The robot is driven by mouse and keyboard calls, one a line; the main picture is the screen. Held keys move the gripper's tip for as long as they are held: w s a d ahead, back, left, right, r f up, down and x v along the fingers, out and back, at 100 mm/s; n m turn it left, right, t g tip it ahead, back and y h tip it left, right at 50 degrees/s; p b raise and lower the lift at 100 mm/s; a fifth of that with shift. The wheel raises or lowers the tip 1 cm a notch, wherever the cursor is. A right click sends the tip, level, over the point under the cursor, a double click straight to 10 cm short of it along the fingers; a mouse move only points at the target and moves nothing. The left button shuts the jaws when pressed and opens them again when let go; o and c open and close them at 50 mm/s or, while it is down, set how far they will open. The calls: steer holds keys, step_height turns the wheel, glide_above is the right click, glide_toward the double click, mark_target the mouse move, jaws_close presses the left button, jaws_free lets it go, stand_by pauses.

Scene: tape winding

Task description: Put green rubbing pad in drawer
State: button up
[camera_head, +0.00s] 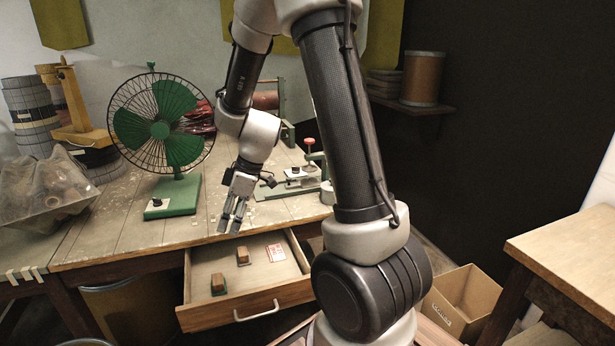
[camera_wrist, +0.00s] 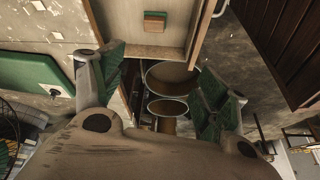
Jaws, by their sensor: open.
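The drawer (camera_head: 290,297) is pulled open under the workbench. The green rubbing pad (camera_head: 218,285), a brown wooden block with a thin green underside, lies in its front left part. It also shows in the wrist view at the top (camera_wrist: 154,22). A second similar block (camera_head: 242,256) lies farther back in the drawer; its underside colour is unclear. My gripper (camera_head: 230,226) is open and points down above the drawer's back left area, near the bench edge. In the wrist view the space between its fingers (camera_wrist: 165,85) is empty, and neither finger touches the pad.
A green fan (camera_head: 160,130) stands on the bench left of my gripper. A small clamp device (camera_head: 300,175) sits to the right. A red-and-white card (camera_head: 276,252) lies in the drawer. A cardboard box (camera_head: 460,298) is on the floor at right. A bin (camera_wrist: 172,75) shows below the bench.

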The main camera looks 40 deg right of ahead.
steer(key=s+d+r+m+h, duration=0.1)
steer(key=s+d+r+m, duration=0.2)
steer(key=s+r, duration=0.3)
steer(key=s+d+r+m+t+h, duration=0.1)
steer(key=s+d+r+m, duration=0.2)
steer(key=s+r, duration=0.3)
steer(key=s+d+r+m+t+h, duration=0.1)
steer(key=s+r+m, duration=0.4)
steer(key=s, duration=0.5)
steer(key=d+r+h, duration=0.1)
steer(key=d, duration=0.1)
steer(key=shift+d+r+m, duration=0.25)
steer(key=shift+d+m, duration=0.05)
